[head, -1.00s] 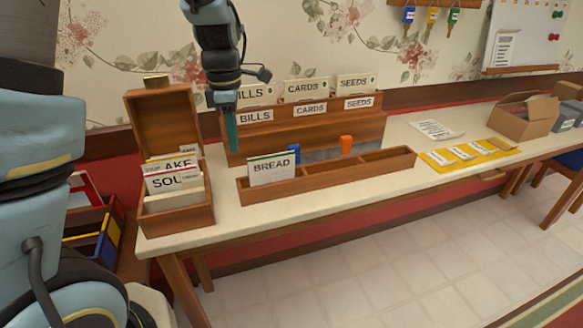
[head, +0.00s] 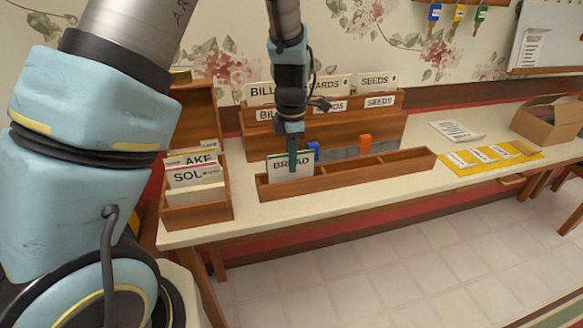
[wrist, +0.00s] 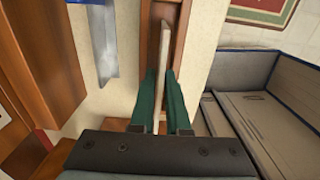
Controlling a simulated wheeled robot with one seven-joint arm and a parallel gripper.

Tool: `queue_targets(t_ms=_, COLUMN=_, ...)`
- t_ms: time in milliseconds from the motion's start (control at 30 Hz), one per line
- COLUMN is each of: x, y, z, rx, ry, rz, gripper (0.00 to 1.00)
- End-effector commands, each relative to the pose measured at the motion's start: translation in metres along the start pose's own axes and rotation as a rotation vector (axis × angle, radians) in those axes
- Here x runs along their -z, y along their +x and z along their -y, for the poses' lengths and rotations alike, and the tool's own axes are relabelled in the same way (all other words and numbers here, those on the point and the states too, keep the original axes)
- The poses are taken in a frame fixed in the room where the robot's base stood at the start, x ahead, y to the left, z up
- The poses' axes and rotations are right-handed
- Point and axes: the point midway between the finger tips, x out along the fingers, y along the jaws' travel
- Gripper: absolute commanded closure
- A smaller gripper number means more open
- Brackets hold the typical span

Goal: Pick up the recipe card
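The recipe card labelled BREAD (head: 279,167) stands upright in the left part of a low wooden tray (head: 340,180) on the table. It shows edge-on in the wrist view (wrist: 164,50). My gripper (head: 292,160) is lowered at the card, with one green finger in front of its face in the head view. In the wrist view my gripper (wrist: 161,80) has a finger on each side of the card, with narrow gaps visible. It looks open around the card. The far finger is hidden behind the card in the head view.
A wooden box of cards (head: 197,212) stands to the left. A sorter (head: 365,130) with BILLS, CARDS and SEEDS labels is close behind the tray. The tray's right compartments are empty.

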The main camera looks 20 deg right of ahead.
Motion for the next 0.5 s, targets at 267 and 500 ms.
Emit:
queue_targets(t_ms=267, x=0.000, y=0.024, z=0.000, rx=-0.001, ry=0.000, rz=0.000, gripper=0.86)
queue_targets(t_ms=500, x=0.000, y=0.024, z=0.000, rx=-0.001, ry=0.000, rz=0.001, gripper=0.93)
